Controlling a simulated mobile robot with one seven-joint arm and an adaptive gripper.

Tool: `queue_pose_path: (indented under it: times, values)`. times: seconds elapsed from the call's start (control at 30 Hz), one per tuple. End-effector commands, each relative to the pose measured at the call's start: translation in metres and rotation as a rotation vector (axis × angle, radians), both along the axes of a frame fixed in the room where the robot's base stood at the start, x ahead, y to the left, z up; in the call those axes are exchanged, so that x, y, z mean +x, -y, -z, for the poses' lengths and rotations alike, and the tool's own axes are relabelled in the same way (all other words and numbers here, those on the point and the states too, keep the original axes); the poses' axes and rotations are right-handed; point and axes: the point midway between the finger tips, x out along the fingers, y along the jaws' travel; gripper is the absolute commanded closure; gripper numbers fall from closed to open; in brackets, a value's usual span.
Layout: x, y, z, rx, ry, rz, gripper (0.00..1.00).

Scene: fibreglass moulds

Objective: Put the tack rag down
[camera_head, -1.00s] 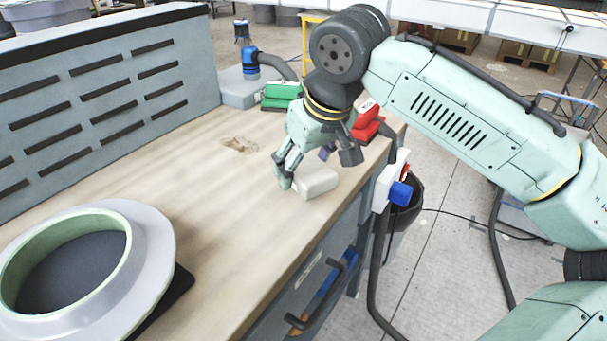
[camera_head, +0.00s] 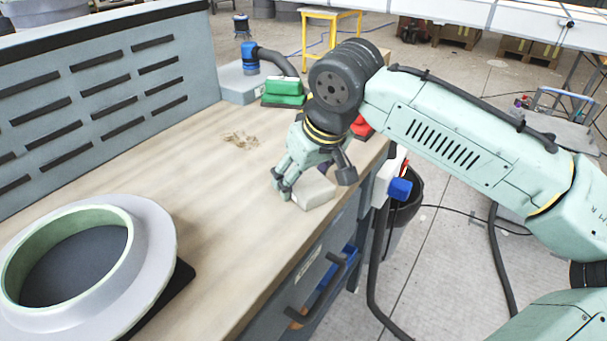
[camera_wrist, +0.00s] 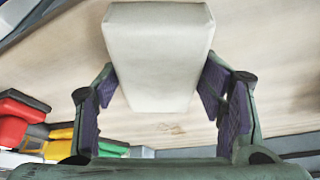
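The tack rag, a pale off-white block (camera_head: 314,194), is at the right side of the wooden bench top (camera_head: 215,185), near its front edge. My gripper (camera_head: 311,180) is around it, pointing down, with a finger on each side. In the wrist view the rag (camera_wrist: 158,55) fills the space between the two purple finger pads, which appear to press its sides. Its underside is hidden, so I cannot tell whether it touches the bench.
A grey ring-shaped mould (camera_head: 150,250) stands at the front left. A slotted grey panel (camera_head: 100,95) borders the bench. The bench middle is clear except for a brown stain (camera_head: 240,139).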

Motion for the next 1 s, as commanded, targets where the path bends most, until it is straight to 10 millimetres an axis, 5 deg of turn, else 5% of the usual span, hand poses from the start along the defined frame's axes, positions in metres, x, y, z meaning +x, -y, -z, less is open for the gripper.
queue_pose_path:
  times: [0.23, 0.57, 0.77, 1.0]
  values:
    - [-0.003, 0.002, 0.006, -0.011, -0.014, -0.003, 0.22]
    - [-0.002, 0.001, 0.0, -0.009, -0.011, -0.002, 0.22]
    - [-0.008, 0.005, -0.025, -0.004, -0.007, -0.001, 0.22]
    - [-0.025, 0.016, -0.075, -0.005, -0.007, -0.003, 0.22]
